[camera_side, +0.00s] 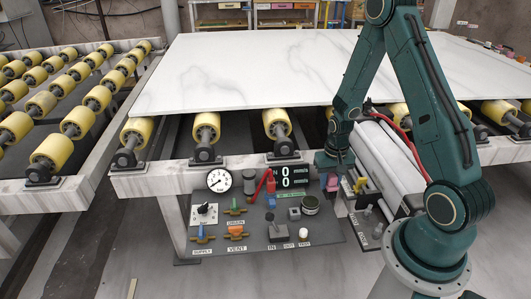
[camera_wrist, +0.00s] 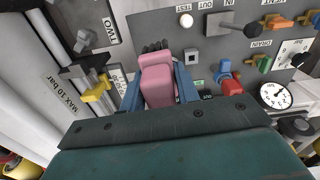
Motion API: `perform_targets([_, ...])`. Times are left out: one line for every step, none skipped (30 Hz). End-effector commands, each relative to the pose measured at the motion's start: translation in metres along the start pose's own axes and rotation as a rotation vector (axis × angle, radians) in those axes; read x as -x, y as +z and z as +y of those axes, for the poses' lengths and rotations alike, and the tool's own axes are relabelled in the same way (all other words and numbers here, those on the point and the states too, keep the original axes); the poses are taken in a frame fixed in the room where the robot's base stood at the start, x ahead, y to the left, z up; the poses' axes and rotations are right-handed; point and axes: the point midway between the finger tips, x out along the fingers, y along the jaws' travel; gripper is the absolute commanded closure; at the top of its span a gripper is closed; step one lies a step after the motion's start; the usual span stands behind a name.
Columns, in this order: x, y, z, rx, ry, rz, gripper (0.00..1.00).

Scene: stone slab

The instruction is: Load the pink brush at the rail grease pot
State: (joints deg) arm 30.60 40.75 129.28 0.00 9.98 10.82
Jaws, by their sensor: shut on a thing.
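The pink brush (camera_wrist: 158,88) is between the blue fingers of my gripper (camera_wrist: 159,74), which is shut on it. Black bristle-like shapes show just beyond its far end. In the side view, the pink brush (camera_side: 333,184) shows below my gripper (camera_side: 332,173), over the right part of the control panel. A dark round pot-like part (camera_side: 310,204) sits on the panel to the left of the brush; I cannot tell for sure that it is the rail grease pot. The brush's tip and any contact below are unclear.
A yellow-handled piece (camera_side: 360,185) stands close to the right of my gripper, and it shows left in the wrist view (camera_wrist: 97,91). The panel (camera_side: 270,243) carries levers, a red handle (camera_side: 264,184) and a gauge (camera_side: 219,180). The white slab (camera_side: 250,70) lies on rollers behind.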

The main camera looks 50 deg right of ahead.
Motion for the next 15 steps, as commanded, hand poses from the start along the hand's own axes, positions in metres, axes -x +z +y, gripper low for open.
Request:
perform_targets([0.0, 0.0, 0.0, 0.0, 0.0, 0.0, 0.87])
perform_targets([0.0, 0.0, 0.0, 0.0, 0.0, 0.0, 0.87])
perform_targets([0.0, 0.0, 0.0, 0.0, 0.0, 0.0, 0.87])
perform_targets([0.0, 0.0, 0.0, 0.0, 0.0, 0.0, 0.87])
perform_targets([-0.001, -0.001, 0.0, 0.0, 0.0, 0.0, 0.87])
perform_targets([-0.001, -0.002, 0.0, 0.0, 0.0, 0.0, 0.87])
perform_targets([-0.002, -0.003, 0.0, 0.0, 0.0, 0.0, 0.87])
perform_targets([-0.003, -0.004, 0.0, 0.0, 0.0, 0.0, 0.87])
perform_targets([-0.004, -0.007, -0.001, 0.0, 0.0, 0.001, 0.87])
perform_targets([-0.005, -0.009, -0.001, 0.0, 0.0, 0.001, 0.87])
perform_targets([-0.007, -0.011, -0.001, 0.0, 0.0, 0.001, 0.87])
perform_targets([-0.009, -0.015, -0.001, 0.0, 0.0, 0.001, 0.87])
perform_targets([-0.012, -0.018, -0.002, 0.0, 0.0, 0.0, 0.87])
perform_targets([-0.014, -0.022, -0.002, 0.0, 0.0, 0.0, 0.87])
perform_targets([-0.018, -0.028, -0.002, 0.0, 0.0, 0.0, 0.87])
